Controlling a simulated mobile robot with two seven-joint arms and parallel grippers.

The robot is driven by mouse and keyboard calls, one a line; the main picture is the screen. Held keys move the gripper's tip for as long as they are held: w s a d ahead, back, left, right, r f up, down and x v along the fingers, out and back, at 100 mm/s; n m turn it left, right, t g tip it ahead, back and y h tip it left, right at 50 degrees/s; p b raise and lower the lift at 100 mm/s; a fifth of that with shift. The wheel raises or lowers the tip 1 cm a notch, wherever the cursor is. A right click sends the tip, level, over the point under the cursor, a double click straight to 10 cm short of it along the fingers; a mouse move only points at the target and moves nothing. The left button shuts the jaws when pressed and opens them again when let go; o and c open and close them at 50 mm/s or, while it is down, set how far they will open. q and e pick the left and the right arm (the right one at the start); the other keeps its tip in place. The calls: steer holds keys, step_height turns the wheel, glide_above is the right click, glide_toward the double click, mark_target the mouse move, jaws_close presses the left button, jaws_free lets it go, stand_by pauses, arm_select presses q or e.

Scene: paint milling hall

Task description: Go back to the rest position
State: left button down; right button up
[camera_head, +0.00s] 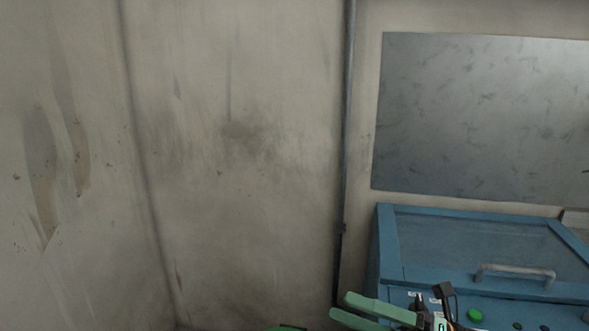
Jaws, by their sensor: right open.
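My right gripper (341,306) shows at the bottom of the head view, right of centre. Its two green fingers point left and stand apart, with nothing visible between them. It is in front of the lower left part of a blue machine (388,245). A dark camera-like part and a cable show behind the fingers, and the rest of the arm is cut off by the lower edge. My left gripper cannot be made out. A small green sliver at the bottom edge is too cropped to identify.
The blue machine has a sloped clear lid, a metal handle (515,271) and a green button (474,315). A grey metal panel (480,115) is on the wall above it. A vertical pipe (347,150) runs down the stained wall (235,180). No objects stand out at left.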

steer(key=d+f+m+t+h+p, duration=0.25)
steer(key=f+m+t+h, duration=0.5)
steer(key=m, duration=0.65)
steer(key=d+f+m+t+h+p, duration=0.1)
steer(key=d+f+m+t+h, duration=0.35)
steer(key=f+m+h, duration=0.6)
steer(key=s+f+m+g+p, duration=0.1)
steer(key=s+f+m+g, duration=0.6)
steer(key=s+f+m, duration=0.5)
steer(key=s+d+f, duration=0.1)
steer(key=s+f, duration=0.2)
steer(key=shift+s+f+h, duration=0.15)
steer(key=shift+f+h, duration=0.15)
steer(key=shift+f, duration=0.1)
